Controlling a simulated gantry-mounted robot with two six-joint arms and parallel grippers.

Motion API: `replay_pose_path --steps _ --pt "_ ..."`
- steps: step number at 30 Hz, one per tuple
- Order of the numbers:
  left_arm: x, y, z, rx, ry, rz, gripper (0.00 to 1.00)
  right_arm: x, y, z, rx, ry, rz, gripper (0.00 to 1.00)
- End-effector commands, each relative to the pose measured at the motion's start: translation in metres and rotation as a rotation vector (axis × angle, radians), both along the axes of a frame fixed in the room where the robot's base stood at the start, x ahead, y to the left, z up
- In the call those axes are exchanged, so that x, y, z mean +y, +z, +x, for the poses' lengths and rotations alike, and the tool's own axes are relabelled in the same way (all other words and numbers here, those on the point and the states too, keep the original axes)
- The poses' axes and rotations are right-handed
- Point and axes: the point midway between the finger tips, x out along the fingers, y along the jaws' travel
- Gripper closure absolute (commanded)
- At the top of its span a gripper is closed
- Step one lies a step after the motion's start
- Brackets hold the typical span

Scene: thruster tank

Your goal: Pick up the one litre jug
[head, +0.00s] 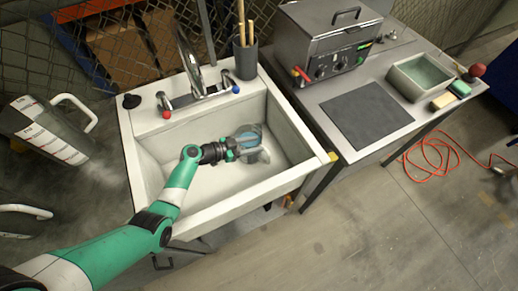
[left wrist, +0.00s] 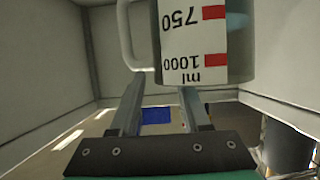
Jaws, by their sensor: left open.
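The one litre jug (head: 251,138) is in the sink basin, partly covered by my left gripper in the head view. In the left wrist view the jug (left wrist: 205,45) shows a white label with red marks reading 750 and 1000 ml, upside down. Its pale handle (left wrist: 126,35) is at the left of its body. My left gripper (head: 240,150) is open over the basin, close to the jug. In the left wrist view its two fingers (left wrist: 162,90) point towards the jug's marked end and handle. I cannot tell whether they touch it. My right gripper is not in view.
The white sink (head: 288,178) has walls around the gripper and a tap (head: 188,60) behind. A dark pot of sticks (head: 245,62) stands at its back rim. A grey labelled container (head: 45,125) is at left. A metal bath (head: 325,40) and tray (head: 420,75) occupy the right bench.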

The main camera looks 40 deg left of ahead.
Motion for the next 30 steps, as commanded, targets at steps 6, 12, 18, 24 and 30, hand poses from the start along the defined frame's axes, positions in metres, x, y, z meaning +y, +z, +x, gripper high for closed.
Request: replay_pose_path --steps 6,12,18,24,30 --pt "-0.0002 -0.0008 -0.0006 0.002 0.000 0.000 0.82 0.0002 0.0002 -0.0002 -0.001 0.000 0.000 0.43" --pt "-0.0002 -0.0008 -0.0007 0.002 0.000 0.000 1.00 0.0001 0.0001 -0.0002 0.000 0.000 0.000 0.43" --pt "-0.0001 -0.0011 -0.0008 0.003 0.001 -0.001 1.00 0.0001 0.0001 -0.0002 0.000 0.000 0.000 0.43" --pt "-0.0001 -0.0013 -0.0008 0.003 0.001 -0.001 1.00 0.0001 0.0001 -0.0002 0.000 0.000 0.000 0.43" --pt "-0.0002 -0.0016 -0.0010 0.003 0.001 -0.001 1.00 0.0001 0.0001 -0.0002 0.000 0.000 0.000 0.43"
